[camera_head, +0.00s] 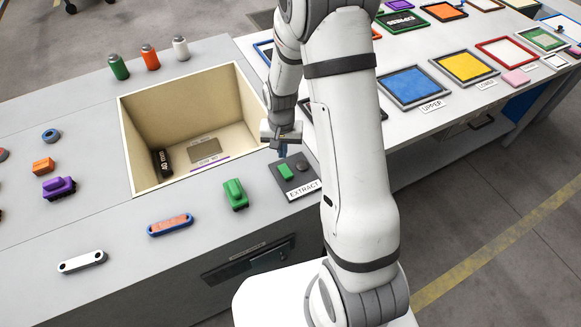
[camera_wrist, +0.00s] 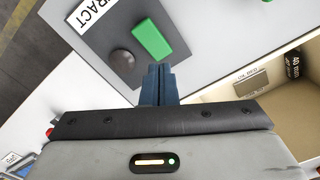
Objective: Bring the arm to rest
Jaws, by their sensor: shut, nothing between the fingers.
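My gripper (camera_head: 283,150) hangs from my arm above the panel marked EXTRACT (camera_head: 287,184), near the right wall of the bin. In the wrist view its dark blue fingers (camera_wrist: 159,72) are together with nothing between them. A green button (camera_head: 284,171) and a dark round knob (camera_head: 302,165) sit on the panel. In the wrist view the green button (camera_wrist: 152,39) lies just beyond the fingertips, and the knob (camera_wrist: 122,62) is to its left. I cannot tell whether the fingertips touch the panel.
A cream-walled bin (camera_head: 193,99) is sunk in the grey bench, with a dark labelled block (camera_head: 162,162) inside. A green toy railcar (camera_head: 235,194) and a purple one (camera_head: 59,188) stand on the bench. A white table with coloured framed pads (camera_head: 412,85) is at the right.

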